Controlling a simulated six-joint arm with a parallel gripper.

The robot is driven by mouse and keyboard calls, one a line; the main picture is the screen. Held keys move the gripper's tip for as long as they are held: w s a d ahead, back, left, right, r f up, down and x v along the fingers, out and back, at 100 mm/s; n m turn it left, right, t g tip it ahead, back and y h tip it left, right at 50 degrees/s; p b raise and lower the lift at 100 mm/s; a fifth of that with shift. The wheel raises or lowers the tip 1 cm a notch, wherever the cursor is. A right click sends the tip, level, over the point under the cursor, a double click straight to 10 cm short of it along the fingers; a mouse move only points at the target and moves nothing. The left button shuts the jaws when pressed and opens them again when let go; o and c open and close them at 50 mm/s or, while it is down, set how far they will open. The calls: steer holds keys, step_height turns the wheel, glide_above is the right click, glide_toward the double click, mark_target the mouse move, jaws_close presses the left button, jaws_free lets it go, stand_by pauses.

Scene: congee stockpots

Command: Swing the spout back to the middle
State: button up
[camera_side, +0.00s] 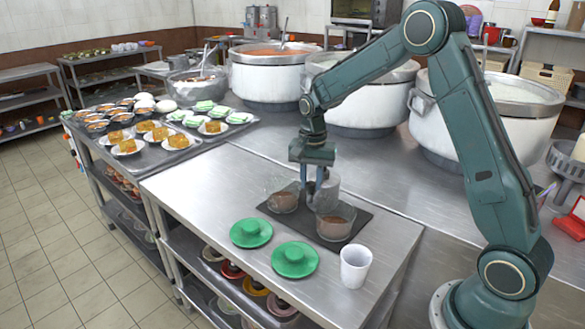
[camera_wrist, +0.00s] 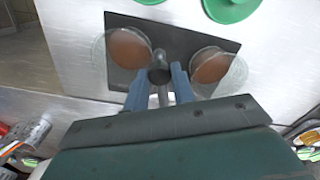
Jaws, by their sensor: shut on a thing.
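My gripper (camera_side: 311,186) points down over a dark mat (camera_side: 361,221) on the steel counter. In the wrist view my gripper (camera_wrist: 159,80) has its blue fingers on either side of a dark, round-ended spout (camera_wrist: 159,73), shut on it. The spout lies about between two clear glasses with brown contents, the left glass (camera_wrist: 124,47) and the right glass (camera_wrist: 215,68). In the side view the glasses (camera_side: 283,202) and (camera_side: 336,224) stand on the mat, on either side of my gripper. A greyish upright body (camera_side: 328,187) shows just behind the fingers; the spout itself is mostly hidden there.
Two green saucer-like pieces (camera_side: 251,232) and (camera_side: 294,260) and a white cup (camera_side: 355,266) stand near the counter's front. Large stockpots (camera_side: 268,77) line the back. Plated food (camera_side: 178,140) fills the left counter. Bare steel (camera_side: 190,205) lies left of the mat.

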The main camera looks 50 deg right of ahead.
steer(key=shift+w+a, duration=0.2)
steer(key=shift+w, duration=0.65)
steer(key=shift+w+a, duration=0.1)
steer(key=shift+w, duration=0.75)
steer(key=o, duration=0.5)
steer(key=shift+o, duration=0.2)
steer(key=shift+r, duration=0.15)
